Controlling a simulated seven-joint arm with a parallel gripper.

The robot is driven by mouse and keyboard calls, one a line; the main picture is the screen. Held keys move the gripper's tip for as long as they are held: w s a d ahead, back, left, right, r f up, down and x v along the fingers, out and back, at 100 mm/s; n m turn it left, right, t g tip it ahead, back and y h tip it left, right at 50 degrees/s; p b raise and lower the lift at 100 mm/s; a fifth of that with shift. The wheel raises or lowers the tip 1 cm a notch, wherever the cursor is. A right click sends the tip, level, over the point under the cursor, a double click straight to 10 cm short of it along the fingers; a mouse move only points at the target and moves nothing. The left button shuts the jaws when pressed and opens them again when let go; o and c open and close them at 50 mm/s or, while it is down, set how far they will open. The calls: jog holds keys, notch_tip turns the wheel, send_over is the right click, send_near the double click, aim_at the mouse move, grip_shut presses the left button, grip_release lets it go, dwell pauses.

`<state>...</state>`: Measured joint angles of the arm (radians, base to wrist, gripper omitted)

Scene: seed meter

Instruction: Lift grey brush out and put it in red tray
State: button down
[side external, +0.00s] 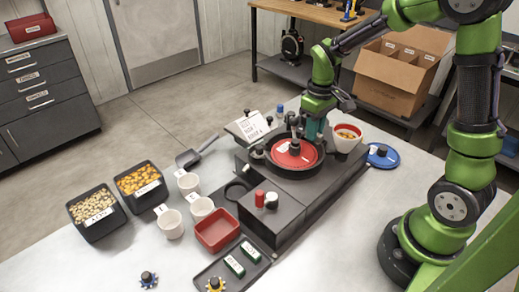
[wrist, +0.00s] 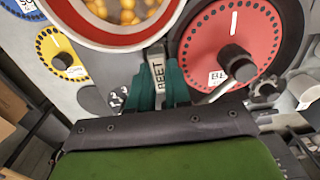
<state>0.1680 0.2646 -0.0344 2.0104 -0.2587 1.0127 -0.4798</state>
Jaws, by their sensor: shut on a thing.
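My gripper (side external: 313,135) is at the seed meter (side external: 300,185), between the red disc (side external: 295,153) and the white hopper. The red tray (side external: 218,246) sits empty on the table, left of the meter's front end.
The red-rimmed hopper (side external: 347,138) with orange seeds is close beside my fingers. Black knobs stand on the meter. White cups (side external: 170,224), seed bins (side external: 97,215) and a dark tray (side external: 215,270) surround the red tray. A blue disc (side external: 383,155) lies at right.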

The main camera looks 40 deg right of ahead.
jog(key=shift+r, duration=0.2)
jog(key=shift+r, duration=1.35)
jog(key=shift+r, duration=1.75)
